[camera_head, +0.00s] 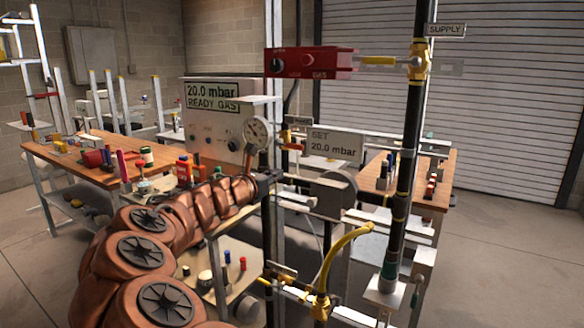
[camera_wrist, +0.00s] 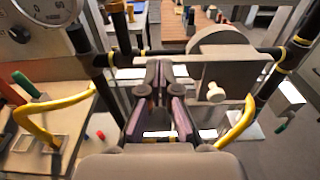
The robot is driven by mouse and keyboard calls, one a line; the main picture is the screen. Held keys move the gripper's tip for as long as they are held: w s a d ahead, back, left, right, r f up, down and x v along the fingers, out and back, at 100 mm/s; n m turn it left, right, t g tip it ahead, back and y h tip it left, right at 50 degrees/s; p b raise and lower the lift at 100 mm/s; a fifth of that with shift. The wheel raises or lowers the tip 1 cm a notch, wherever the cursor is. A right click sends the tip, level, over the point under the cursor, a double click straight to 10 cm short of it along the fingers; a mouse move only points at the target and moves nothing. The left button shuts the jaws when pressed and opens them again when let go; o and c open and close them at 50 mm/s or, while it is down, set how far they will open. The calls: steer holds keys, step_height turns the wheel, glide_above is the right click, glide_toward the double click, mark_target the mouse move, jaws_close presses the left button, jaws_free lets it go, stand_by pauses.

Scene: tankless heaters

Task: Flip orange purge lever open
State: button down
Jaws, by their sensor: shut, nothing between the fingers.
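A small orange lever (camera_head: 291,146) sits on the pipework just right of the round pressure gauge (camera_head: 258,134), under a small sign too small to read. It lies roughly level in the head view. I cannot make it out in the wrist view. My copper-coloured arm reaches up from the lower left, and my gripper (camera_head: 268,181) is below and slightly left of the lever, apart from it. In the wrist view my gripper (camera_wrist: 159,92) is shut and empty, in front of a grey bracket.
A black vertical pipe (camera_head: 404,170) with a yellow-handled supply valve (camera_head: 416,62) stands to the right. A red gas box (camera_head: 308,62) hangs above. A yellow hose (camera_head: 343,246) curves below right. A "SET 20.0 mbar" sign (camera_head: 334,145) stands close to the lever's right.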

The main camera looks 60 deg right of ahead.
mark_target(288, 145)
steer(key=shift+d, duration=0.15)
steer(key=d+r+p, duration=0.1)
steer(key=d+r, duration=0.2)
steer(key=d, duration=0.5)
steer(key=shift+w+d+p, duration=0.25)
steer(key=shift+d+p, duration=0.05)
steer(key=shift+d, duration=0.05)
stand_by(0.6)
steer(key=shift+r+p, duration=0.2)
steer(key=shift+p, duration=0.1)
